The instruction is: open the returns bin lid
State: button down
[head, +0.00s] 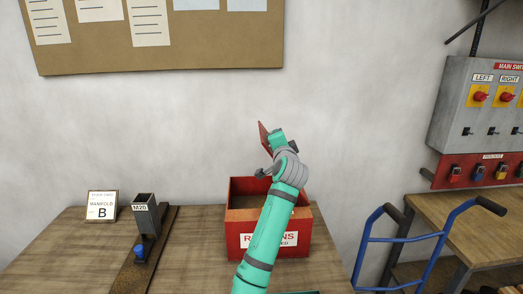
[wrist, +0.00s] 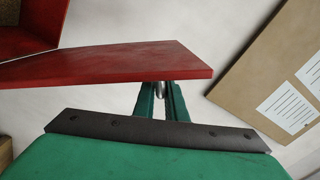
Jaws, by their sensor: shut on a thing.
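The returns bin (head: 240,242) is a red box on the wooden table, with a white label partly hidden by my arm. Its red lid (head: 264,138) stands raised, close to upright, above the back of the bin, and the bin's opening shows. In the wrist view the lid (wrist: 120,64) is a red panel beyond my gripper (wrist: 162,92). The green fingers are closed together at the lid's edge, around a small metal piece that looks like its handle (wrist: 160,88). In the head view my gripper is mostly hidden behind my wrist.
A sign reading MANIFOLD B (head: 102,206) and a dark M20 holder (head: 146,214) stand on the table (head: 75,250) at left. A blue hand truck (head: 410,240) and a switch panel (head: 480,110) are at right. A cork board (head: 200,45) hangs behind.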

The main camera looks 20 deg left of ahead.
jog(key=w+d+r+m, duration=0.1)
jog(key=w+d+m, duration=0.2)
jog(key=d, duration=0.6)
jog(key=w+d+r+m, duration=0.1)
jog(key=w+d+m, duration=0.2)
jog(key=d, duration=0.6)
jog(key=shift+w+d+m, duration=0.15)
jog(key=shift+w+m, duration=0.25)
jog(key=shift+m, duration=1)
jog(key=c, duration=1.8)
grip_release()
jog(key=shift+c, duration=0.2)
jog(key=shift+f, duration=0.2)
jog(key=shift+d+f, duration=0.1)
jog(key=v, duration=1)
jog(key=shift+s, duration=0.4)
